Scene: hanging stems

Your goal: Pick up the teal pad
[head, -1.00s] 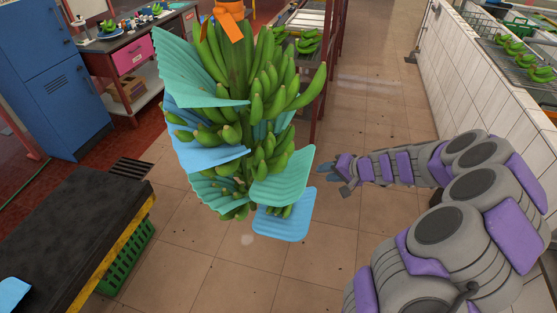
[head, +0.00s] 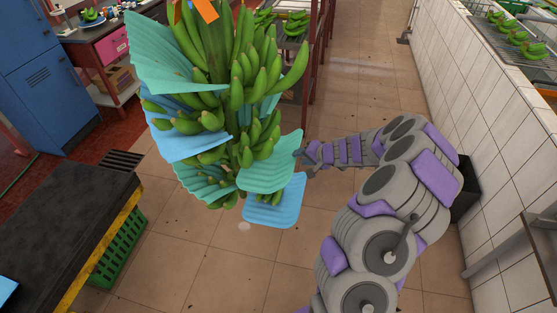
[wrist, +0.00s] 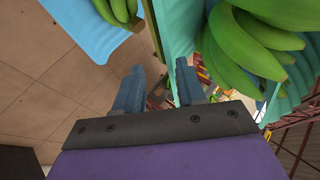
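A hanging bunch of green bananas (head: 245,85) has ridged teal and blue pads tucked among its fruit. One teal pad (head: 270,164) sticks out at the lower right; it also shows nearly edge-on in the wrist view (wrist: 176,30). Other teal pads are at the upper left (head: 165,55) and lower left (head: 205,186). My gripper (head: 301,154) is at the right edge of the lower-right teal pad. In the wrist view my gripper (wrist: 158,72) has its fingers apart, with the teal pad's edge reaching toward the gap. Whether they touch is unclear.
Blue pads are at the bunch's left (head: 190,146) and just below the lower-right teal pad (head: 275,204). A black-topped table (head: 65,225) stands at left over a green crate (head: 118,250). A white tiled wall (head: 495,130) is at right. The floor between is clear.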

